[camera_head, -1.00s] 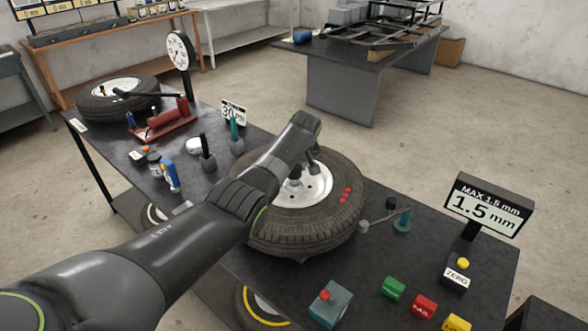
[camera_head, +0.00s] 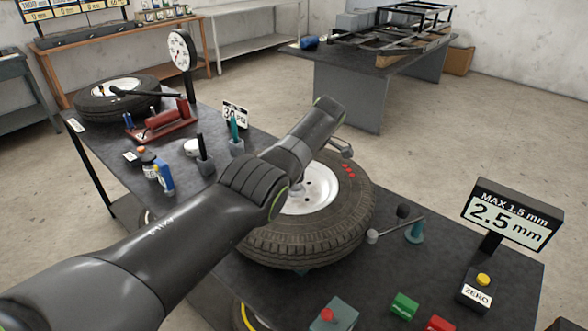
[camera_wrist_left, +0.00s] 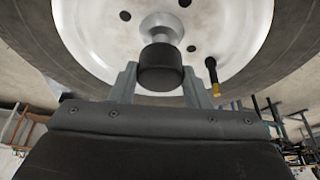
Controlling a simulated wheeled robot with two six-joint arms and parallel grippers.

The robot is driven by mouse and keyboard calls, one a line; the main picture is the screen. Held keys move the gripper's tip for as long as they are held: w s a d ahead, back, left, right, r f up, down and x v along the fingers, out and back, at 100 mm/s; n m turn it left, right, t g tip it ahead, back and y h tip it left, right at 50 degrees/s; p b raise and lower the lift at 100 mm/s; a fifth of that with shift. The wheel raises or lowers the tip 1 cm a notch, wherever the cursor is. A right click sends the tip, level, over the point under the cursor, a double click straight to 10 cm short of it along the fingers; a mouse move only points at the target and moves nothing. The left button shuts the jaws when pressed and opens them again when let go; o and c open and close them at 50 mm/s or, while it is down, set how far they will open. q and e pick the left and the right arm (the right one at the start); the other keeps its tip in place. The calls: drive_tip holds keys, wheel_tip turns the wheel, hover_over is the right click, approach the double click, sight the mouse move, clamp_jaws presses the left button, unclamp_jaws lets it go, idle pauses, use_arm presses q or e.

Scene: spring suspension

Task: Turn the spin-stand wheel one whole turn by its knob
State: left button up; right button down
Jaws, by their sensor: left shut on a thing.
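The spin-stand wheel (camera_head: 345,212) is a black tyre on a white rim, lying nearly flat on the dark bench, with red dots (camera_head: 348,170) on its sidewall. My left arm reaches across it, and my left gripper (camera_head: 342,148) is at the wheel's back right; the arm hides the knob in the head view. In the left wrist view, my left gripper (camera_wrist_left: 160,88) is shut on the black knob (camera_wrist_left: 160,72), one finger on each side. The knob's pale base meets the white rim (camera_wrist_left: 100,30). My right gripper is not in view.
A probe arm (camera_head: 395,222) stands beside the tyre's right edge. The display (camera_head: 511,216) reads 2.5 mm under MAX 1.5 mm, with a ZERO button (camera_head: 484,279) near it. Coloured blocks line the bench front. Bottles (camera_head: 163,178) and a second wheel (camera_head: 118,98) are at left.

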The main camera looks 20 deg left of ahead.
use_arm(q)
drive_tip(key=shift+w+n+b, duration=0.1)
drive_tip(key=shift+n+b, duration=0.2)
drive_tip(key=shift+b, duration=0.05)
drive_tip(key=shift+r, duration=0.1)
drive_tip(key=o, duration=1.4)
